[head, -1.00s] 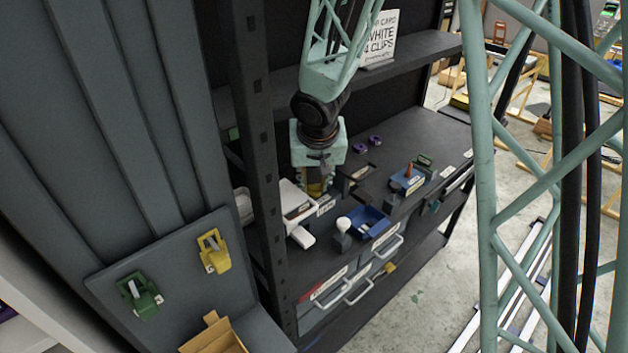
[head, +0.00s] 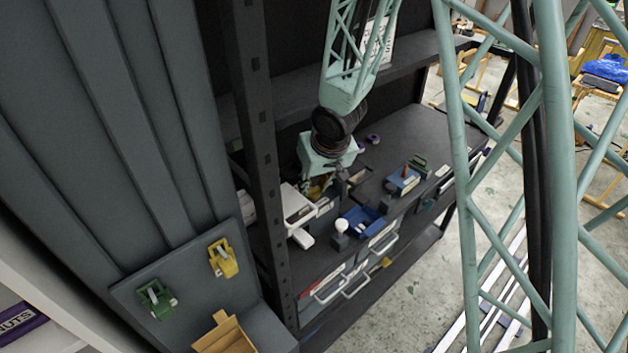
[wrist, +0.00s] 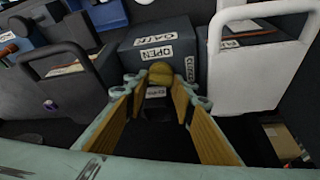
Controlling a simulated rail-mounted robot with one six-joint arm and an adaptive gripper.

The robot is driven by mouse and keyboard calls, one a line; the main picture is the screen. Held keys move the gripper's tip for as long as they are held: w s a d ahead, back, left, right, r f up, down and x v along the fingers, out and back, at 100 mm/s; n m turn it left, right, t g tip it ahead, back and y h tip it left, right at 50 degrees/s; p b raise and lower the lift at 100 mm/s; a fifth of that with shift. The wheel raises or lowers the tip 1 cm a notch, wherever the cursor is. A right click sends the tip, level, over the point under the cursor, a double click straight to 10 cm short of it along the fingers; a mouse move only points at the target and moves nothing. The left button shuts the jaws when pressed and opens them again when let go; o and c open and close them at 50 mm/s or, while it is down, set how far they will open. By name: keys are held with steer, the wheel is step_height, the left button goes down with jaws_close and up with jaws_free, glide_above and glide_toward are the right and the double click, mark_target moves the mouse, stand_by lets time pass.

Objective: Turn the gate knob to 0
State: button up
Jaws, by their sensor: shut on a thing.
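The gate knob (wrist: 160,73) is a small yellow-olive knob on the front of a dark grey box (wrist: 160,30). In the wrist view, labels reading GATE (wrist: 155,39) and OPEN (wrist: 150,55) sit above it. Another label (wrist: 190,69) is at its right, and one (wrist: 156,91) shows below it between my fingers; neither reads clearly. My gripper (wrist: 159,82) has its yellow-padded fingers on either side of the knob and is shut on it. In the head view, my gripper (head: 318,188) is low at the shelf, partly hidden by my wrist; the knob cannot be made out there.
A white-framed unit (wrist: 262,60) stands close at the right of the box, and a dark grey frame (wrist: 62,70) at its left. In the head view, a blue tray (head: 364,221) and a white ball-topped knob (head: 341,226) stand nearby. A shelf post (head: 257,150) rises at the left.

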steer(key=shift+d+r+n+y+p, duration=0.15)
steer(key=shift+n+y+p, duration=0.35)
steer(key=shift+n+p, duration=1.8)
steer(key=shift+w+m+g+p, duration=0.1)
steer(key=shift+m+g+p, duration=0.2)
steer(key=shift+p, duration=2.25)
steer(key=o, duration=0.9)
steer(key=shift+v, duration=5.85)
steer(key=shift+d, duration=0.15)
